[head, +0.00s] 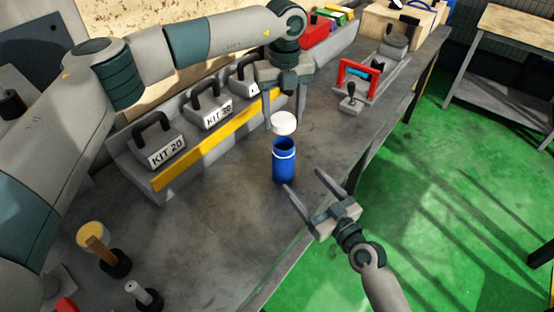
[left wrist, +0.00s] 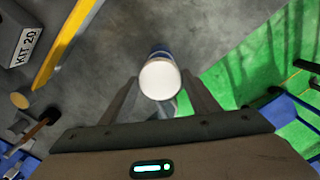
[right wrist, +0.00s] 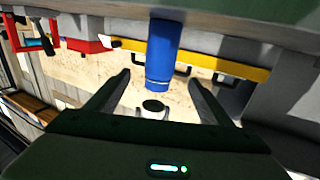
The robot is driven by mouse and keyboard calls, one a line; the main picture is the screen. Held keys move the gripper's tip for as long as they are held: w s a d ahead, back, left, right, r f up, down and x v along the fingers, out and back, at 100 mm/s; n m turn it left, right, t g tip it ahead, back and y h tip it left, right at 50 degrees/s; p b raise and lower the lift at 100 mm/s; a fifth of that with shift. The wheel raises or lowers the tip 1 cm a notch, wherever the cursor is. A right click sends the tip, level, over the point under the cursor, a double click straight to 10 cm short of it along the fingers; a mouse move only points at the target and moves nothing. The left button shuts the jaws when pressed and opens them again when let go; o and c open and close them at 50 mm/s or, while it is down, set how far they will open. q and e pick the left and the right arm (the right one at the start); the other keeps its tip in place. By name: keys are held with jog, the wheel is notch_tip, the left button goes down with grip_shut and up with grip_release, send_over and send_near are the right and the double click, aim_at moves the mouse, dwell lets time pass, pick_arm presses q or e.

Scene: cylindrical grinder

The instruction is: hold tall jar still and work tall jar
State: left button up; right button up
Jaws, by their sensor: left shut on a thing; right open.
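The tall jar (head: 284,165) is blue with a pale ring near its open dark mouth and stands upright on the grey bench. Its white lid (head: 283,124) is off, a little above the mouth. My left gripper (head: 283,115) is shut on the lid from above; in the left wrist view the lid (left wrist: 160,80) hides most of the jar (left wrist: 160,51). My right gripper (head: 304,180) is open and empty at the jar's near right side, fingers spread towards it. The right wrist view shows the jar (right wrist: 163,50) upside down, ahead of the fingertips.
Grey kit boxes (head: 208,108) stand on a yellow-edged rack (head: 215,140) behind the jar. A red-framed holder (head: 357,75) is at the back right. Brush-like tools (head: 95,240) stand at the front left. The bench around the jar is clear; green floor (head: 450,200) lies to the right.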

aim_at(289, 164)
pick_arm(q)
jog(key=shift+s+d+r, duration=0.25)
jog(key=shift+s, duration=0.1)
pick_arm(e)
jog(key=shift+s+d+r, duration=0.2)
jog(key=shift+s, duration=0.1)
pick_arm(q)
jog(key=shift+w+a+f, duration=0.1)
jog(key=shift+w, duration=0.05)
pick_arm(e)
jog(key=shift+w+a+f, duration=0.1)
jog(key=shift+w+a, duration=0.3)
jog(key=shift+w, duration=0.2)
jog(key=x, duration=1)
jog(key=shift+w+a, duration=0.15)
jog(key=shift+w, duration=0.2)
jog(key=shift+c, duration=0.7)
jog(key=c, duration=1.5)
pick_arm(q)
jog(key=shift+f, duration=2.45)
pick_arm(e)
jog(key=shift+o, duration=0.2)
